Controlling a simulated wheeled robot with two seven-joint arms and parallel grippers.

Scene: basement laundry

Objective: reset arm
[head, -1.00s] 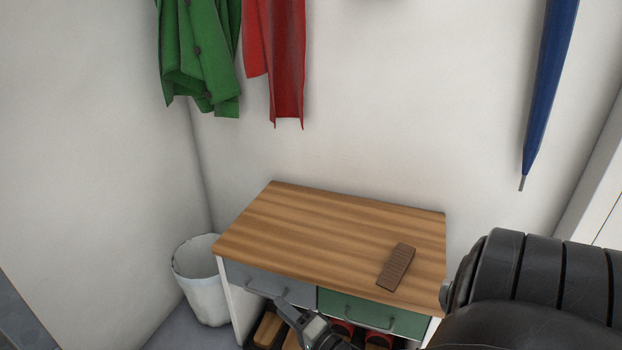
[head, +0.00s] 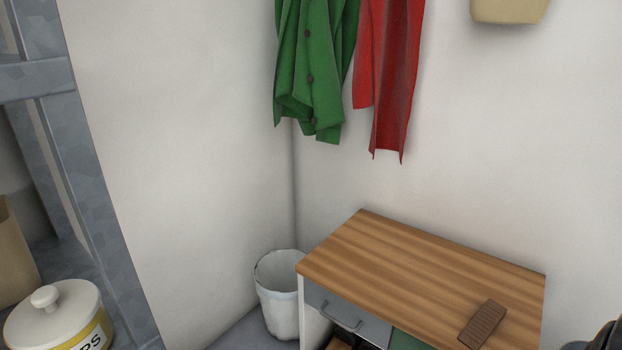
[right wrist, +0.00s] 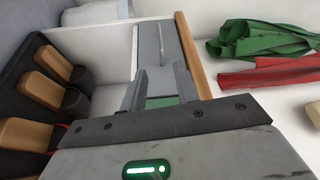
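My right gripper (right wrist: 160,88) shows in the right wrist view with its two fingers apart and nothing between them. It is in front of the bench, by the grey drawer (right wrist: 150,55) and the green drawer (right wrist: 160,103). In the head view only a dark piece of my arm shows at the lower right corner, and the right gripper is out of frame. My left gripper is in neither current view.
The wooden-topped bench (head: 400,262) bears a brown ribbed block (head: 484,324). A white bin (head: 280,300) stands beside it. Green (head: 312,75) and red (head: 388,80) garments hang above. A grey shelf frame (head: 85,190) and lidded canister (head: 58,318) are at left.

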